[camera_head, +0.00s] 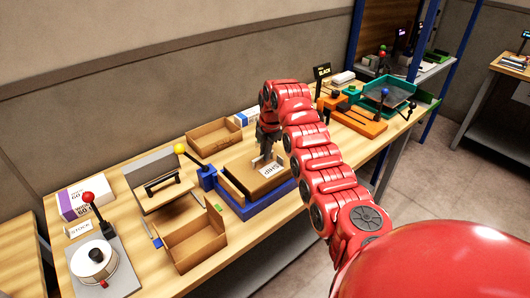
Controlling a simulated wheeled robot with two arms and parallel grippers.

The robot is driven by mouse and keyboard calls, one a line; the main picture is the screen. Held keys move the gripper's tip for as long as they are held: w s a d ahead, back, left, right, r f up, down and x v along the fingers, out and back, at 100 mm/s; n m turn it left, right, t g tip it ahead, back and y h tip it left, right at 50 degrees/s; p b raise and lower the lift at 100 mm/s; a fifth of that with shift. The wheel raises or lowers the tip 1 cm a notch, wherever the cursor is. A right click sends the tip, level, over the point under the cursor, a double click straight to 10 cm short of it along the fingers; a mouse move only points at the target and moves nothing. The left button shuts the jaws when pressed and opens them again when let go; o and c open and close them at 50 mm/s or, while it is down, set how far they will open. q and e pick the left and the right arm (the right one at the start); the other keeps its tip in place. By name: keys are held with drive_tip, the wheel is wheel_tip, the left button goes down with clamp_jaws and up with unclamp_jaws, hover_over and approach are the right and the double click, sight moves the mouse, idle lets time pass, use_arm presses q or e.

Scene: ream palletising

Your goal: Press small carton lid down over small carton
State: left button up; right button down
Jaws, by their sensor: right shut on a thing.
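The small carton lid (243,172) is a flat brown cardboard piece. It lies over the small carton (230,190), whose pale side shows at the left, in a blue tray-like fixture (262,207). My right gripper (266,157) comes down from above onto the lid and is shut on it, with its fingertips partly hidden by the arm's dark wrist parts. A white card reading SHIP (271,170) shows at the lid's right part. I cannot tell how far the lid sits down over the carton. My left gripper is not in view.
An open brown box (195,246) stands at the front and another (214,134) behind. A yellow-knobbed lever (181,149) stands left of the fixture. A red-knobbed device (94,262) is at the far left, orange and teal equipment (358,122) at the right.

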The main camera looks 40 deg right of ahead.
drive_tip(key=shift+f, duration=0.15)
drive_tip(key=c, duration=0.6)
unclamp_jaws()
drive_tip(key=shift+o, duration=0.2)
drive_tip(key=shift+r+b, duration=0.25)
drive_tip(key=shift+b, duration=0.1)
drive_tip(key=shift+s+r, duration=0.1)
drive_tip(key=shift+r, duration=0.15)
drive_tip(key=shift+s+r+b, duration=0.1)
drive_tip(key=shift+r+b, duration=0.3)
drive_tip(key=shift+r, duration=0.1)
drive_tip(key=shift+r, duration=0.1)
